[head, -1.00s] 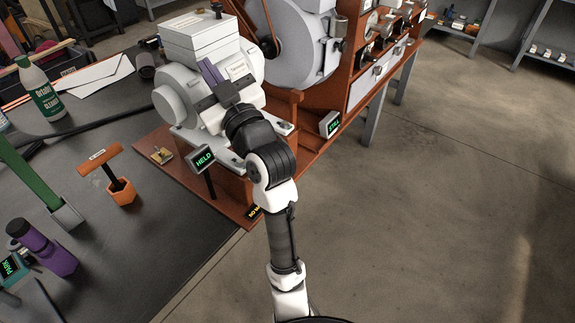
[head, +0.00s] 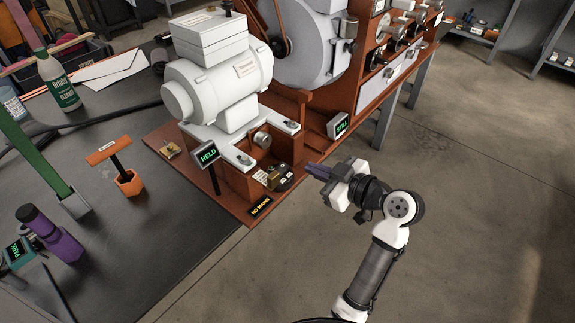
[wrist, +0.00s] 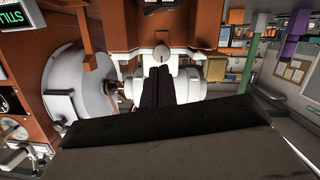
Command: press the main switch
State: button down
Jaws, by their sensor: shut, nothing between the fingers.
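My gripper (head: 312,169) is shut and empty, its dark fingers together, over the floor just right of the machine's wooden base (head: 233,212). In the wrist view the shut fingers (wrist: 158,86) point toward the machine. A dark device with a brass-coloured plate (head: 280,178) sits in the recess at the base's front corner, left of the fingertips and apart from them. It may be the main switch; no readable label confirms this. A small sign (head: 261,207) below it appears to read "NO MAINS". A display (head: 207,154) reads "HELD".
A white motor (head: 222,80) stands on the base behind the recess. Another display (head: 338,125) stands right of it, near the large grey drum housing (head: 300,45). Open floor lies right.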

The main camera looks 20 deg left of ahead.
jog(key=p, duration=0.2)
send_over(287, 175)
jog(key=s, duration=0.1)
notch_tip(287, 175, down, 2)
jog(key=shift+a+f, duration=0.1)
jog(key=f, duration=0.3)
jog(key=shift+w+f, duration=0.15)
jog(key=shift+w, duration=0.2)
jog(key=shift+w+f, duration=0.1)
jog(key=shift+f, duration=0.3)
